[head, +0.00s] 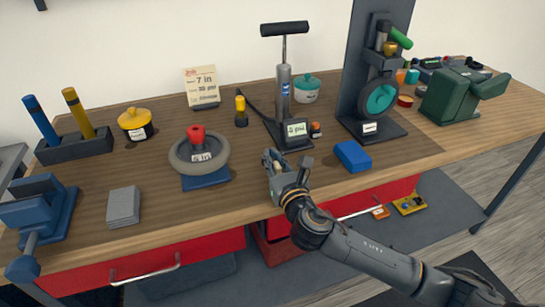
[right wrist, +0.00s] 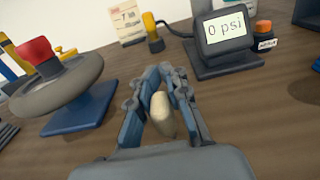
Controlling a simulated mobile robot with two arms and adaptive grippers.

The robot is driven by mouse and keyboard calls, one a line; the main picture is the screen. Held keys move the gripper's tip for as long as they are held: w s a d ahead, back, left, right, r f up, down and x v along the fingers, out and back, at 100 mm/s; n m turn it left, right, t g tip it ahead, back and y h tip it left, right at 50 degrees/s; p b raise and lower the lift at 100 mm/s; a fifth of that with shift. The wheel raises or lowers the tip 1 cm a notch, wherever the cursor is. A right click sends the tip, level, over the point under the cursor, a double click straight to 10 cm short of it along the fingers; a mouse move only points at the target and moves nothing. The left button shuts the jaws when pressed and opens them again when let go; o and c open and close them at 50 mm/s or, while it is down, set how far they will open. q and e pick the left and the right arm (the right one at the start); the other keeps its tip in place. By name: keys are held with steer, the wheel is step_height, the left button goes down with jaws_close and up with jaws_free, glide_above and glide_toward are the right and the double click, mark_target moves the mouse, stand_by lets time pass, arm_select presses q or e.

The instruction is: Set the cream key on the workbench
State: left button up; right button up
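The cream key (right wrist: 162,115) is a small pale rounded piece between the fingers of my right gripper (right wrist: 160,80). The fingers close in on both sides of it, and its lower end is hidden by the gripper body. In the head view my right gripper (head: 275,160) is low over the front part of the workbench (head: 240,195), and only a bit of the cream key shows between its fingers. I cannot tell whether the key touches the wood. My left gripper is not in view.
A wheel on a blue stand (head: 200,157) is left of my right gripper. A pump with a gauge (head: 297,130) stands behind it, and a blue block (head: 352,156) lies to the right. A grey stack (head: 123,206) lies at the front left. Bare wood surrounds the gripper.

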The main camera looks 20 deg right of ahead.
steer(key=o, duration=0.3)
steer(key=shift+o, duration=0.2)
steer(key=shift+r, duration=0.1)
steer(key=s, duration=1.2)
steer(key=shift+d+b, duration=0.25)
steer(key=shift+b, duration=0.05)
steer(key=shift+r, duration=0.1)
